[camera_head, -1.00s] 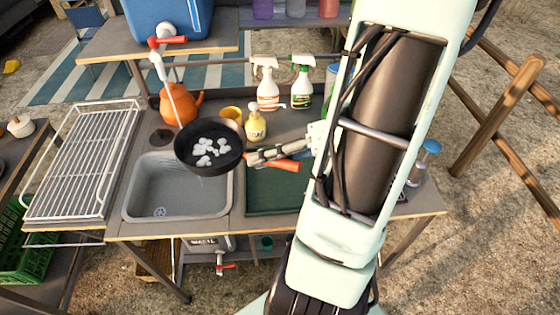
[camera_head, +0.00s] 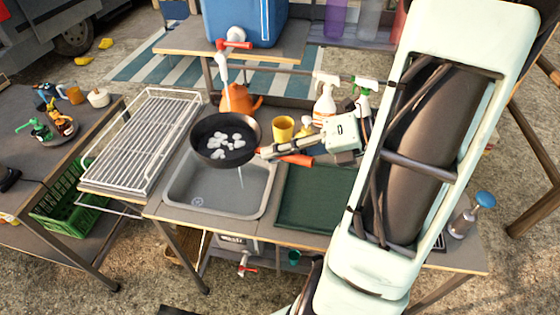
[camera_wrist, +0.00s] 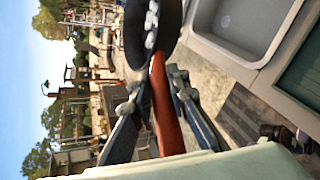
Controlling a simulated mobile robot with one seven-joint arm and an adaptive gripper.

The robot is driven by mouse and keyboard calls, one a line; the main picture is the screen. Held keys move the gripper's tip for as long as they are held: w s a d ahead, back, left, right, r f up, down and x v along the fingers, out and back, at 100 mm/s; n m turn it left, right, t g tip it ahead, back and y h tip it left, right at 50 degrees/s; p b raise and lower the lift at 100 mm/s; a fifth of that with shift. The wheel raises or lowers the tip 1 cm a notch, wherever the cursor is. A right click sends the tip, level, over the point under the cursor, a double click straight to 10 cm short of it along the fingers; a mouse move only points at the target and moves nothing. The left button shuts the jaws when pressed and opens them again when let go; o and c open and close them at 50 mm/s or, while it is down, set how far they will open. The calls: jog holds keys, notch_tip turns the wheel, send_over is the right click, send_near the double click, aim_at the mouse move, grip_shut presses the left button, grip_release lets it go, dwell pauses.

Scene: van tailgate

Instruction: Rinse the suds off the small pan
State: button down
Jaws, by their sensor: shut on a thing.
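The small pan (camera_head: 201,150) is dark with an orange-red handle (camera_head: 298,159). White suds (camera_head: 226,142) lie in clumps inside it. My gripper (camera_head: 272,152) is shut on the handle and holds the pan roughly level above the grey sink (camera_head: 182,200). In the wrist view my gripper (camera_wrist: 157,92) closes around the red handle (camera_wrist: 168,125); part of the pan (camera_wrist: 134,40) shows at the top. The tap (camera_head: 222,62) has a red lever (camera_head: 236,45). A stream of water (camera_head: 228,96) falls from it towards the pan's back part, and a thin stream shows below the pan.
A white wire rack (camera_head: 150,140) stands left of the sink and a green mat (camera_head: 312,205) lies right of it. A blue cooler (camera_head: 262,22) stands farther back.

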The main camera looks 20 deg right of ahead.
jog(key=b, duration=0.3)
send_near(252, 146)
jog(key=w+x, duration=0.1)
jog(key=x, duration=0.3)
jog(key=shift+w+d+f+p, duration=0.1)
jog(key=shift+w+d+p, duration=0.15)
jog(key=shift+w, duration=0.45)
jog(key=shift+w+d+f+p, duration=0.15)
jog(key=shift+w+p, duration=0.1)
jog(key=shift+w, duration=0.5)
jog(key=shift+w+d+r+p, duration=0.1)
jog(key=shift+w+d+p, duration=0.15)
jog(key=shift+w, duration=0.45)
jog(key=shift+d, duration=0.15)
jog(key=shift+s+d+p, duration=0.2)
jog(key=shift+d+p, duration=0.25)
jog(key=shift+p, duration=0.05)
